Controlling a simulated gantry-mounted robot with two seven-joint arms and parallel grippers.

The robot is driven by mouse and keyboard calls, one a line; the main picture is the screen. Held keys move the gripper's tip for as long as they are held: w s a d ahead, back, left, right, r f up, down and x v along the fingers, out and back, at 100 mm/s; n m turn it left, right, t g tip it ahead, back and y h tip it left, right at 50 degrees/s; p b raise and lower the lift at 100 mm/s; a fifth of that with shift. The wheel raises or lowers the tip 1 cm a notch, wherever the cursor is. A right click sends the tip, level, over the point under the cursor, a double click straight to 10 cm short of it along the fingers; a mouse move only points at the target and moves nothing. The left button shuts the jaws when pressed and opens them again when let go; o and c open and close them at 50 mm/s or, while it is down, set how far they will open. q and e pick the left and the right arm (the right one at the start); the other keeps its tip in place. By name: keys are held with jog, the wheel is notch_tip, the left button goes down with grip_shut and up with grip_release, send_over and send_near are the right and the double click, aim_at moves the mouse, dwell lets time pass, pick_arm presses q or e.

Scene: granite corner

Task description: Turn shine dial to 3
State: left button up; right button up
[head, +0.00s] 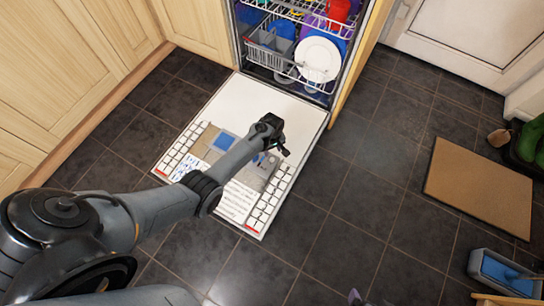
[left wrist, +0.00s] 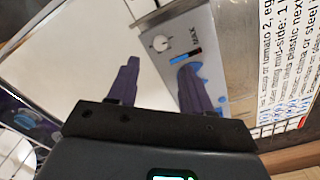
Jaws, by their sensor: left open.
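The dishwasher door (head: 225,100) lies folded down, with printed instruction panels on its inner face. A grey dispenser panel (head: 257,174) is set in it, partly hidden by my left arm; its metal face (left wrist: 207,24) shows in the left wrist view. A small pale round dial (left wrist: 160,42) with a dark mark sits on that face beside lettering; its setting is too small to read. My left gripper (head: 281,150) is over the door. In the left wrist view, its two dark fingers (left wrist: 160,64) are apart, with nothing between them. The right finger partly covers blue details on the panel.
The dishwasher racks above the door hold a white plate (head: 318,60), a grey cutlery basket (head: 268,50) and a red item (head: 340,12). A brown mat (head: 478,188) and a blue-grey tray (head: 508,272) lie at right.

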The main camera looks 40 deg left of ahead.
aim_at(272, 159)
pick_arm(q)
notch_tip(272, 159, down, 8)
jog(key=b, duration=0.5)
jog(key=shift+c, duration=0.3)
grip_shut()
